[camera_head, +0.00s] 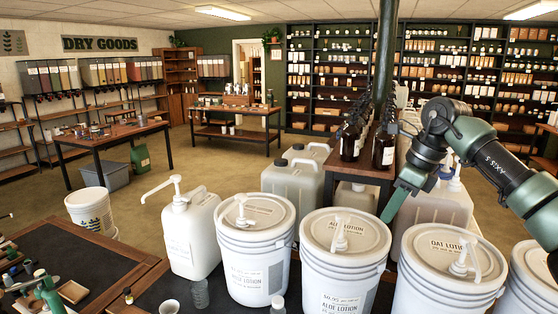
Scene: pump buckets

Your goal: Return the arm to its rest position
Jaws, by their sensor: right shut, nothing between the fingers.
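My right arm comes in from the right, over the white pump buckets. Its green gripper (391,212) points down and to the left, with its fingers together and nothing held. In the picture its tips overlap the back edge of the middle bucket (345,275); I cannot tell the exact gap. An aloe lotion bucket (256,250) stands to the left and an oat lotion bucket (450,270) to the right, each with a white pump on its lid.
A white pump jug (190,235) stands left of the buckets. Dark pump bottles (384,150) stand on a wooden stand behind the gripper. A white tub (90,210) and small bottles are at the left. Open floor (215,170) lies beyond.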

